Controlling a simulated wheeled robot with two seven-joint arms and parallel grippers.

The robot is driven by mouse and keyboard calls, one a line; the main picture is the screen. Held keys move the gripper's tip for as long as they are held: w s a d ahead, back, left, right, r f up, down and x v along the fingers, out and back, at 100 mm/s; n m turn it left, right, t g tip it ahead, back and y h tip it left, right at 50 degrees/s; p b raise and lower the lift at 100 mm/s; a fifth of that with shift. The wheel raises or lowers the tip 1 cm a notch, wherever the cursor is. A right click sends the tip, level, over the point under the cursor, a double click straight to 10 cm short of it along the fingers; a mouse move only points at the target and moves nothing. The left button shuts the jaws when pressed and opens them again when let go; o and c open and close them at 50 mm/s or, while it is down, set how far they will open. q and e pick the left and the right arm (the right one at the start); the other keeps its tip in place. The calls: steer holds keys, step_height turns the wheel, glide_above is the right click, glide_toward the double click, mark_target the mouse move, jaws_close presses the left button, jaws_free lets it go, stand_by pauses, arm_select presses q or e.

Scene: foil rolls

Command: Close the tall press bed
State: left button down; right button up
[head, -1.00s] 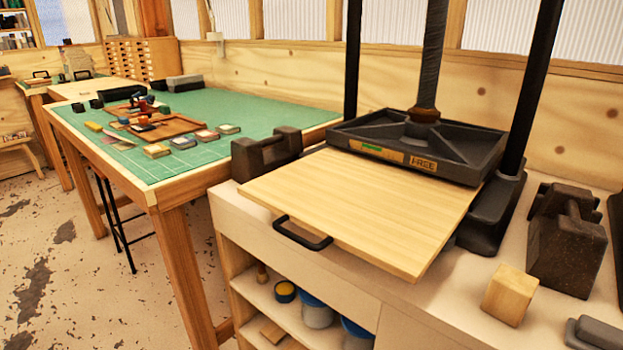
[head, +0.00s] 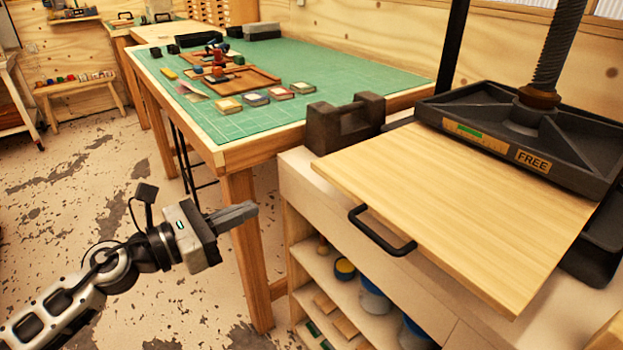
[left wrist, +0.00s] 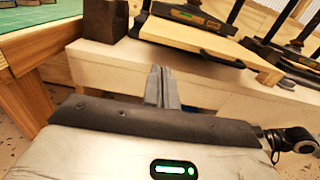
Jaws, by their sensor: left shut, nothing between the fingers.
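The tall press (head: 530,120) stands at the right in the head view, with a dark platen marked FREE and a screw above it. Its light wooden bed (head: 455,200) sticks out toward me from under the platen. A black handle (head: 382,232) is on the bed's front edge. My left gripper (head: 245,214) is shut and empty, left of the handle and apart from it, in front of the green table's leg. In the left wrist view the shut fingers (left wrist: 162,85) point toward the white bench, and the bed (left wrist: 215,42) shows beyond them. My right gripper is not in view.
A dark iron weight (head: 345,122) sits on the bench left of the bed. The green-topped table (head: 330,75) holds a wooden tray, small blocks and tins. Shelves with jars (head: 375,300) are under the bench. In the left wrist view a second press bed (left wrist: 300,65) shows at right.

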mark_target(325, 177)
arm_select(q)
steer(key=p+x, duration=0.3)
steer(key=x, duration=1)
steer(key=shift+r, duration=0.1)
steer(key=shift+w+d, duration=0.3)
steer(key=shift+d, duration=0.05)
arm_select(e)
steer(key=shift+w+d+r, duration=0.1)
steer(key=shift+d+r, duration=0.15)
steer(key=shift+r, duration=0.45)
